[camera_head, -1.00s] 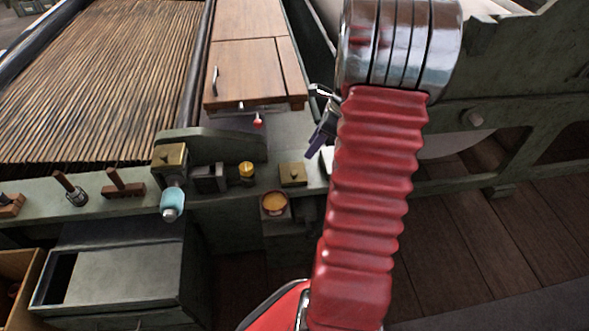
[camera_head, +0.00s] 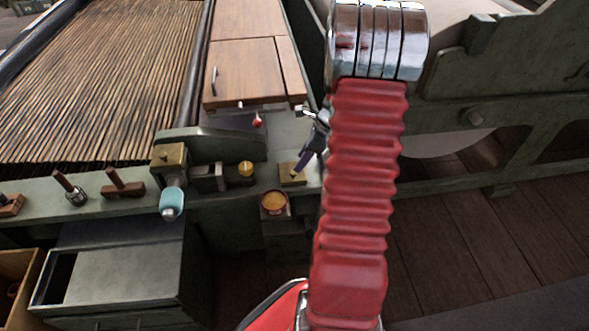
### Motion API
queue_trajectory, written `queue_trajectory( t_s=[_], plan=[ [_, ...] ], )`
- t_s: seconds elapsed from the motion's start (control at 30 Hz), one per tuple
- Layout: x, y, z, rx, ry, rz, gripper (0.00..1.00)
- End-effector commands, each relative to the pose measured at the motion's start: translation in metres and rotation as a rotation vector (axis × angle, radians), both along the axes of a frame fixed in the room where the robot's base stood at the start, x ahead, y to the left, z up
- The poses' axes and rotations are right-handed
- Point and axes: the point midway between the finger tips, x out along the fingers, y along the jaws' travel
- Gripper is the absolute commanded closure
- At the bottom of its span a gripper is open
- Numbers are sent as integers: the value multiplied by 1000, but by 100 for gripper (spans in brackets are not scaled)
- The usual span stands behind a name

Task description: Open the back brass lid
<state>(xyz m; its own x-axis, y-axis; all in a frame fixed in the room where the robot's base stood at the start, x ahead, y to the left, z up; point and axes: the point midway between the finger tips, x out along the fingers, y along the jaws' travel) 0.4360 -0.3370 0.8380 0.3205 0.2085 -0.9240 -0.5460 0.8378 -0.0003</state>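A small square brass lid (camera_head: 291,180) with a little knob lies flat on the green ledge, right of centre. It looks shut. My gripper (camera_head: 304,167) is just above and beside it, with its dark purple tip pointing down at the knob. Whether the tip touches the knob I cannot tell. The arm hides part of the gripper, and its finger gap does not show. Another brass-topped block (camera_head: 169,156) stands farther left on the ledge. Which of the two brass pieces is the back one I cannot tell.
A yellow-topped cylinder (camera_head: 246,169), a grey metal block (camera_head: 209,178) and a round cup with amber contents (camera_head: 273,203) are close by. A light-blue knob (camera_head: 172,201) hangs at the left block. A wooden cabinet (camera_head: 246,72) stands behind. Wooden floor is at right.

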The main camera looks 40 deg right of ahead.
Motion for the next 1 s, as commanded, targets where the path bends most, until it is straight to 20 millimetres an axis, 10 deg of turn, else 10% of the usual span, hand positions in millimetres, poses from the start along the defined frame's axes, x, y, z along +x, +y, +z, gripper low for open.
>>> queue_trajectory(
  t_s=[0.43,1.0],
  plan=[
    [18,12,-52,1,1,-1,62],
    [19,13,-55,0,0,0,76]
  ],
)
